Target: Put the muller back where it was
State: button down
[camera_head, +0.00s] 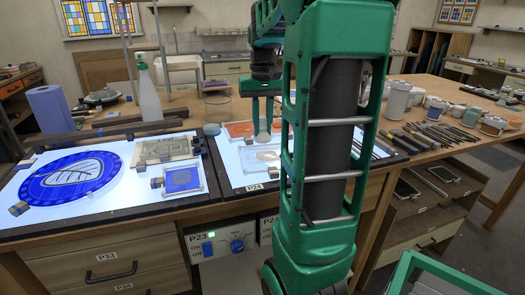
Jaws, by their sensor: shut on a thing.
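My gripper (262,122) points down over the right lit panel (229,172), left of my green arm links. It is shut on the muller (262,136), a small pale, glassy piece whose lower part shows below the fingers. The muller looks upright. I cannot tell whether its base touches the surface or hangs just above it. An orange-red patch of paint (240,130) lies beside and behind it. A clear glass plate with a pale smear (266,155) lies in front. My arm hides the right part of this panel.
The left lit panel holds a blue round glass piece with a leaf (72,178), a small blue square pane (182,180) and a drawn sheet (166,148). A spray bottle (148,95) and blue paper roll (50,110) stand behind. Brushes and tools (432,138) and jars (397,100) crowd the right bench.

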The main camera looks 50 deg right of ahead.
jog(key=shift+r, duration=5.4)
